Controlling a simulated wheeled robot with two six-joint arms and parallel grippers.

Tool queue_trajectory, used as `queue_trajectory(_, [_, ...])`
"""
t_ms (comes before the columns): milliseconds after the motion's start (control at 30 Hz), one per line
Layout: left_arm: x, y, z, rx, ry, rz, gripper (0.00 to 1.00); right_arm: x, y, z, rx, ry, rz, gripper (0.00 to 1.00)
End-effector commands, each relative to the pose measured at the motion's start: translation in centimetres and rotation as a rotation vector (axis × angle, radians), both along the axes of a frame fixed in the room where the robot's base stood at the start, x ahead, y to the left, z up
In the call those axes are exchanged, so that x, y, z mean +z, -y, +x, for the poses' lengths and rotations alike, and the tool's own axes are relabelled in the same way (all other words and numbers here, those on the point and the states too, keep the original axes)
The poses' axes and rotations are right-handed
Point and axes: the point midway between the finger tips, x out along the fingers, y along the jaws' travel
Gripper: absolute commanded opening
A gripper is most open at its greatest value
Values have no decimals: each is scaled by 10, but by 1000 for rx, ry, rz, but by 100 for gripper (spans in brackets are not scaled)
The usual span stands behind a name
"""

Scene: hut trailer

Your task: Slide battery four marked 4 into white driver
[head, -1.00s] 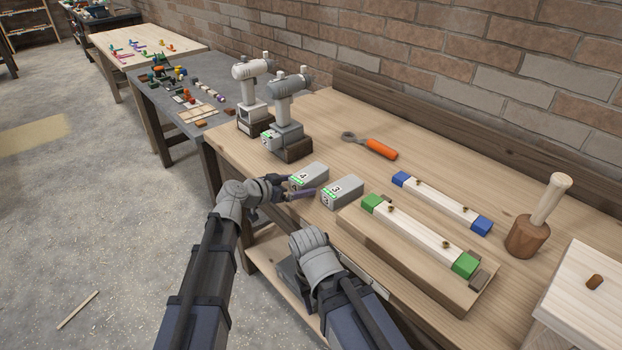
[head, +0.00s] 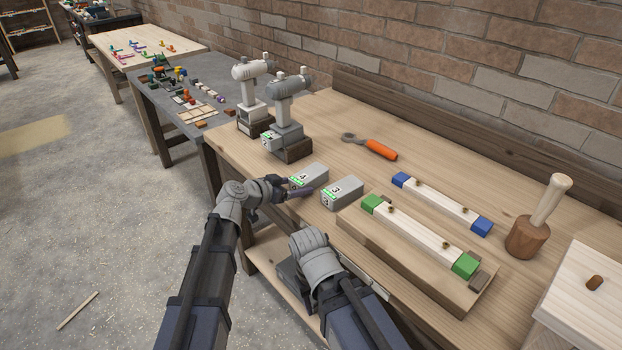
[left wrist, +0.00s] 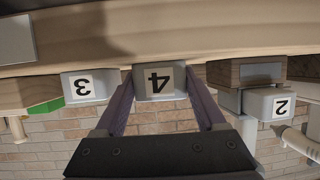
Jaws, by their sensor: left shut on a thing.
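Battery four (head: 310,174), a grey block marked 4 with a green strip, lies on the bench near its front edge. My left gripper (head: 293,187) is shut on its near end. In the left wrist view, which is upside down, battery four (left wrist: 159,76) sits between the two fingers of the left gripper (left wrist: 162,88). The white driver (head: 249,84) stands upright at the far left of the bench, on a dark wooden block. Its foot is partly hidden by the grey driver (head: 286,95). My right arm shows, but its gripper does not.
Battery three (head: 342,192) lies just right of battery four. Battery two (left wrist: 282,105) is at the grey driver. Bench between batteries and orange tool is clear.

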Motion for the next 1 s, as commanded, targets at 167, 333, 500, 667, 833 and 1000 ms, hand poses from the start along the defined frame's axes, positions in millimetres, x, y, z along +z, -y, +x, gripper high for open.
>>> queue_trajectory(167, [3, 0, 0, 0, 1, -1, 0, 3, 0, 0, 0, 0, 0, 50])
queue_trajectory(333, [15, 0, 0, 0, 0, -1, 0, 15, 0, 0, 0, 0, 0, 50])
queue_trajectory(500, [29, 0, 0, 0, 0, -1, 0, 29, 0, 0, 0, 0, 0, 50])
queue_trajectory(667, [41, 0, 0, 0, 0, -1, 0, 41, 0, 0, -1, 0, 0, 50])
queue_trajectory(833, [54, 0, 0, 0, 0, -1, 0, 54, 0, 0, -1, 0, 0, 50])
queue_trajectory(1000, [62, 0, 0, 0, 0, -1, 0, 62, 0, 0, -1, 0, 0, 50])
